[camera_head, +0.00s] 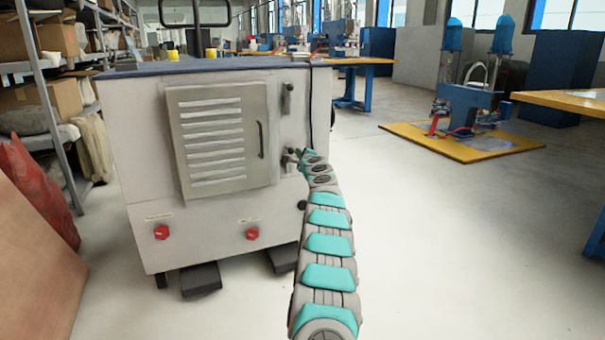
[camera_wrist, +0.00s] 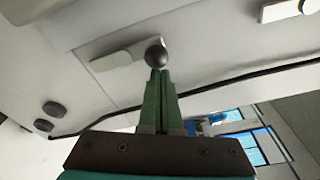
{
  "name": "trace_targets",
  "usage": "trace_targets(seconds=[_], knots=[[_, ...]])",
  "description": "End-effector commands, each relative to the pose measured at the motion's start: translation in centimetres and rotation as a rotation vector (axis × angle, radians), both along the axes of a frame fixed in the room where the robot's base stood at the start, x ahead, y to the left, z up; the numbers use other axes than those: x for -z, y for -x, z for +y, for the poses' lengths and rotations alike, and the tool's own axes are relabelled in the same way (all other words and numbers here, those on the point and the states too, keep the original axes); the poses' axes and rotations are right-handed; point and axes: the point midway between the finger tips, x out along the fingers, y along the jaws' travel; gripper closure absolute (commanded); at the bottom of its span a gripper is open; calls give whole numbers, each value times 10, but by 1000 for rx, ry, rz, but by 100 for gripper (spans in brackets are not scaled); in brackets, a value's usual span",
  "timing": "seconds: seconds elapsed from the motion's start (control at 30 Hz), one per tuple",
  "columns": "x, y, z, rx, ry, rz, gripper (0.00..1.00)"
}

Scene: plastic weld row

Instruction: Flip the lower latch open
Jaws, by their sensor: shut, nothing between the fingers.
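The lower latch (camera_head: 290,158) is on the front of a grey-white cabinet, right of its louvred door (camera_head: 222,140). In the wrist view the latch is a pale bar (camera_wrist: 118,58) with a dark round knob (camera_wrist: 155,55) at one end. My gripper (camera_wrist: 158,74) has its green fingers together and empty, with the tips at the knob. I cannot tell whether they touch it. In the head view my arm reaches up to the latch, and the fingers are hard to make out there. The upper latch (camera_head: 287,98) sits above, and part of it shows in the wrist view (camera_wrist: 282,10).
The door has a dark handle (camera_head: 261,140). Two red knobs (camera_head: 161,232) (camera_head: 252,233) are low on the cabinet front. A loaded shelf (camera_head: 45,95) stands at the left. The floor to the right of the cabinet is clear up to a yellow platform (camera_head: 480,148).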

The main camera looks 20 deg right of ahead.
Motion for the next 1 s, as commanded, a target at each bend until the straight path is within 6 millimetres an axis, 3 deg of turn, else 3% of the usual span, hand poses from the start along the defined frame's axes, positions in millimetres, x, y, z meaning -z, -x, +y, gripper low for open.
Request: trace_targets(seconds=[0.77,1.0], knots=[[-1,0,-1,1,-2,1,100],[5,6,-13,3,-2,0,100]])
